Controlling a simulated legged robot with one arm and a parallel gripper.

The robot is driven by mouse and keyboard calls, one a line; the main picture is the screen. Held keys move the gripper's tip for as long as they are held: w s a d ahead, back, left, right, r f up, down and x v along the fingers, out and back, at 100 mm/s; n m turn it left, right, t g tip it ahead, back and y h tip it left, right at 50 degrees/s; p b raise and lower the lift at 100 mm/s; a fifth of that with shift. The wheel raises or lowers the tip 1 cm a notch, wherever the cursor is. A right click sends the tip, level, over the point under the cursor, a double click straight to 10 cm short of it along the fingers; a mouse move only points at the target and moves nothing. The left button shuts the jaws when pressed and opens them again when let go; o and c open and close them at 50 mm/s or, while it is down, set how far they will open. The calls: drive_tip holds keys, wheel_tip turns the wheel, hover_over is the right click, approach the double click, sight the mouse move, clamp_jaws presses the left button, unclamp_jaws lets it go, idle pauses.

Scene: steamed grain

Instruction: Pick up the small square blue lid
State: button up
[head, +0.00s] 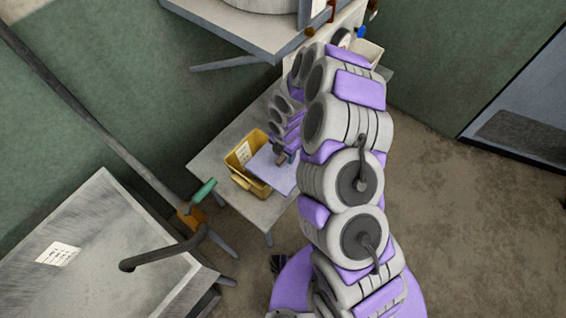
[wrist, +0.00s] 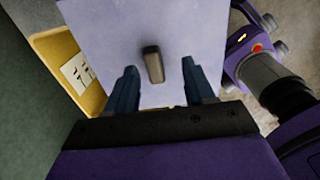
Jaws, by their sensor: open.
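The square pale-blue lid (head: 267,168) with a dark handle in its middle lies at the yellow bin on the low table. In the wrist view the lid (wrist: 205,40) fills the upper middle, and its upright handle (wrist: 153,65) stands between my fingers. My gripper (wrist: 160,85) is open, with one blue finger on each side of the handle and gaps to both. In the head view my arm reaches down to the lid and the gripper is hard to make out.
The yellow bin (head: 240,181) with a white label is partly under the lid, close to the wall. The grey table (head: 215,158) holds it. A metal bench (head: 110,250) stands at the lower left, and another metal table (head: 235,30) at the top. Open floor (head: 470,230) lies to the right.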

sight(281, 159)
drive_tip(key=f, duration=0.1)
drive_tip(key=a+f, duration=0.1)
drive_tip(key=f, duration=0.1)
drive_tip(key=shift+a+f, duration=0.1)
drive_tip(key=shift+f, duration=0.15)
drive_tip(key=shift+a, duration=0.35)
drive_tip(key=shift+d, duration=0.6)
drive_tip(key=c, duration=0.7)
drive_tip(key=shift+a, duration=0.1)
clamp_jaws()
drive_tip(key=shift+a, duration=0.15)
